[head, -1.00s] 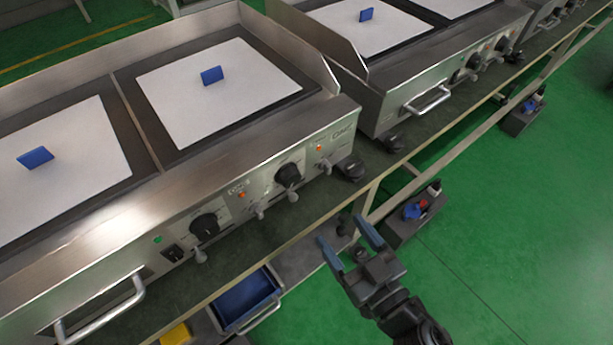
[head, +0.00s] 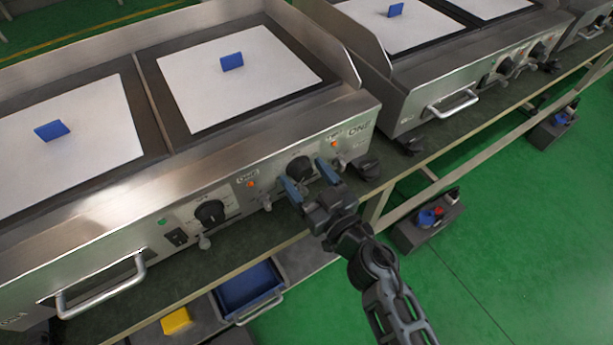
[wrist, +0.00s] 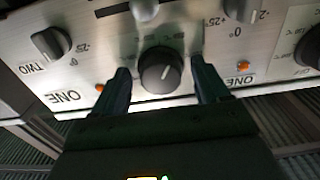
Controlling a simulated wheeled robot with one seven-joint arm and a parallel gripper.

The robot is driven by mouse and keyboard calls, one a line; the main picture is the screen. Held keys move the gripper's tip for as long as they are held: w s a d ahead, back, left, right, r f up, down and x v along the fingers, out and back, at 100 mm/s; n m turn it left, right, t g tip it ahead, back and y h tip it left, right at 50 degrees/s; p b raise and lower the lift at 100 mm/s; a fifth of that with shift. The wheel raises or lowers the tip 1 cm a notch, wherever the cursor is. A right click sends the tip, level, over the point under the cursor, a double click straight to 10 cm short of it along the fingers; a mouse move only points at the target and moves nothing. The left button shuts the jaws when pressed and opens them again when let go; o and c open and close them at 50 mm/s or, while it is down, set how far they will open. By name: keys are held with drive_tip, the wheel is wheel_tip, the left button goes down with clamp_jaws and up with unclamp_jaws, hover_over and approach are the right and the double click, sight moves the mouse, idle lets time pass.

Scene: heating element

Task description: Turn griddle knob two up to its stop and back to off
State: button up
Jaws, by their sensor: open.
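A large black round knob (head: 299,168) sits on the front panel of the near griddle (head: 225,190), at the right. My gripper (head: 308,181) is open in front of it, one finger on each side. In the wrist view the knob (wrist: 160,68) stands between the fingers of my gripper (wrist: 160,72), with visible gaps. Another large black knob (head: 209,212) is farther left on the panel.
Small levers (head: 267,202) and orange lamps sit beside the knobs. A bar handle (head: 100,288) projects at the lower left. A black foot (head: 365,167) stands close right of my gripper. A blue tray (head: 250,287) is below the bench edge.

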drive_tip(key=c, duration=1)
drive_tip(key=shift+c, duration=0.2)
